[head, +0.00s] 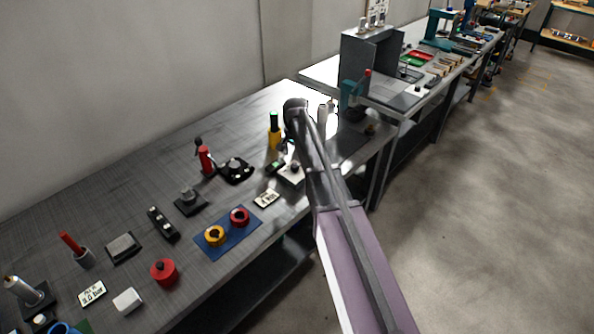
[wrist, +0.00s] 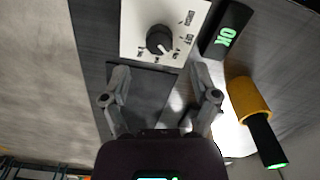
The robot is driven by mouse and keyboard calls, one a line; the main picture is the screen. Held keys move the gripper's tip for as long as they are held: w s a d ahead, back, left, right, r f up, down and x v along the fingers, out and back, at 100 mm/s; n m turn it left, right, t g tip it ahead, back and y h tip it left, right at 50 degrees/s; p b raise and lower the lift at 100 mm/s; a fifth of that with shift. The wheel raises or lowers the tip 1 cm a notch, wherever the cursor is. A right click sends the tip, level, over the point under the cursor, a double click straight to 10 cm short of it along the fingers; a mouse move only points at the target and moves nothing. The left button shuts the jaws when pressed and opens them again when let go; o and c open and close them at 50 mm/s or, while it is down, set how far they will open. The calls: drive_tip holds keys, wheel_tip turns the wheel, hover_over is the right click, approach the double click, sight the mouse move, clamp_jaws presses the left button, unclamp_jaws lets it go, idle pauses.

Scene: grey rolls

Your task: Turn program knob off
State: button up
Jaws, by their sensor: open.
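The program knob (wrist: 160,39) is a round black knob on a white plate with dark printed labels, one of which seems to read OFF. In the wrist view it stands at the top centre, just beyond my fingertips. My gripper (wrist: 160,75) is open, its two grey fingers spread apart with nothing between them. The knob lies ahead of the gap between the fingers, apart from both. In the head view a white block with a dark knob (head: 294,167) sits partly beside my arm, and my fingers are hard to make out there.
A black block with a green OK display (wrist: 227,30) stands right of the plate. A yellow and black cylinder with a green tip (wrist: 250,102) is near my right finger; it also shows in the head view (head: 274,138). A red-handled device (head: 205,158) stands farther left.

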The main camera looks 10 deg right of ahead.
sight(295, 165)
drive_tip(key=shift+f+b, duration=2.6)
drive_tip(key=shift+f, duration=0.35)
drive_tip(key=shift+c, duration=0.3)
